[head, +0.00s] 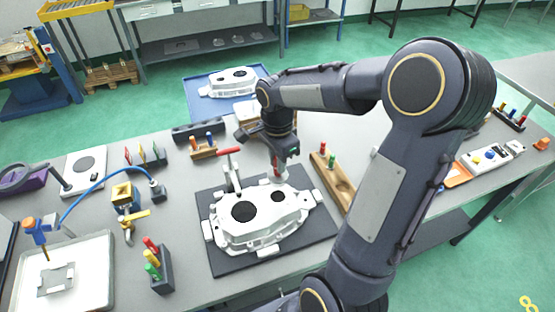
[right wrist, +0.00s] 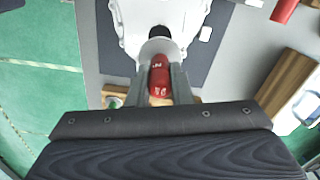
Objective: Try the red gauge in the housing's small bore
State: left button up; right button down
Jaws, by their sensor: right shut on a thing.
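The white cast housing (head: 258,228) lies on a dark mat (head: 222,262) on the bench, with a large dark bore in its upper face. My right gripper (head: 278,160) is above the housing's far right end, shut on the red gauge (head: 277,174). In the right wrist view the red gauge (right wrist: 160,78) sits between the two fingers, pointing at the housing (right wrist: 135,15). A dark round spot shows just beyond its pale end; I cannot tell whether the end is in the small bore or above it. My left gripper is out of view.
A clamp with a red handle (head: 228,151) stands close left of the gripper. A wooden rack (head: 338,185) with red and green gauges lies right of the mat. A small block (head: 203,150) with coloured pegs stands behind. A blue tray (head: 200,112) holds another casting (head: 230,82).

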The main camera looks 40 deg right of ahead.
aim_at(278, 183)
jog(key=shift+f+b, duration=2.05)
jog(key=shift+f, duration=0.6)
jog(key=shift+f+b, duration=1.85)
jog(key=shift+f, duration=0.25)
jog(key=shift+r, duration=0.25)
dwell(0.7)
jog(key=shift+r+p, duration=3.2)
jog(key=shift+r, duration=0.65)
jog(key=shift+d, duration=0.15)
